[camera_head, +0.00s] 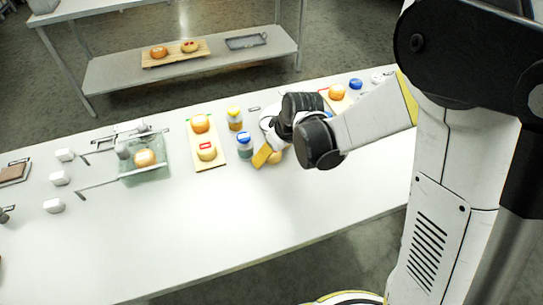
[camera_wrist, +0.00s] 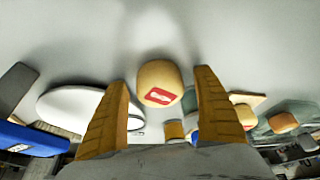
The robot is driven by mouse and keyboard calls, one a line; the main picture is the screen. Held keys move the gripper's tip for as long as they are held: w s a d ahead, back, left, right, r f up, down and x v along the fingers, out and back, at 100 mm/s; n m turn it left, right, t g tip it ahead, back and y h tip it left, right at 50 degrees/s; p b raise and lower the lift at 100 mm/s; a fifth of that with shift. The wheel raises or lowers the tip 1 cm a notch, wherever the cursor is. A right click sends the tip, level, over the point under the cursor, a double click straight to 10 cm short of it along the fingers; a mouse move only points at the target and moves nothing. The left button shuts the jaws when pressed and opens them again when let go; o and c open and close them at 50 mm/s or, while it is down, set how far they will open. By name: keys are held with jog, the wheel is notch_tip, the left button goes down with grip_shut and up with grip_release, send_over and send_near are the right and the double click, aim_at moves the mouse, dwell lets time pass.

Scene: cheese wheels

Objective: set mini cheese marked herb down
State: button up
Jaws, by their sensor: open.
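A mini cheese (camera_wrist: 158,76), round and yellow-tan with a red label, is between my fingers in the wrist view. It looks to be on the white table top, with bare surface behind it. The label carries a small white mark that I cannot read for certain. In the head view only part of this cheese (camera_head: 276,157) shows beside a yellow finger. My gripper (camera_head: 266,156) is low over the table. In the wrist view my gripper (camera_wrist: 160,80) is open, its two yellow fingers apart on either side of the cheese, with gaps visible.
A board (camera_head: 212,166) holds an orange cheese (camera_head: 200,123) and a red-labelled cheese (camera_head: 207,154). A white oval plate (camera_wrist: 60,101) lies left in the wrist view. The table front (camera_head: 240,210) is clear.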

jog(key=shift+r, duration=0.1)
jog(key=c, duration=1.4)
notch_tip(320, 180, up, 4)
jog(key=shift+r+p, duration=0.2)
jog(key=shift+p, duration=1.05)
jog(key=shift+c, duration=0.2)
jog(key=d+r+p, duration=0.2)
jog(key=d+r, duration=0.1)
jog(key=d, duration=0.2)
jog(key=s+d+r+p, duration=0.1)
jog(key=d+r, duration=0.2)
jog(key=d, duration=0.3)
jog(key=shift+s+d+r+p, duration=0.2)
jog(key=shift+d+r+p, duration=0.1)
jog(key=shift+p, duration=0.1)
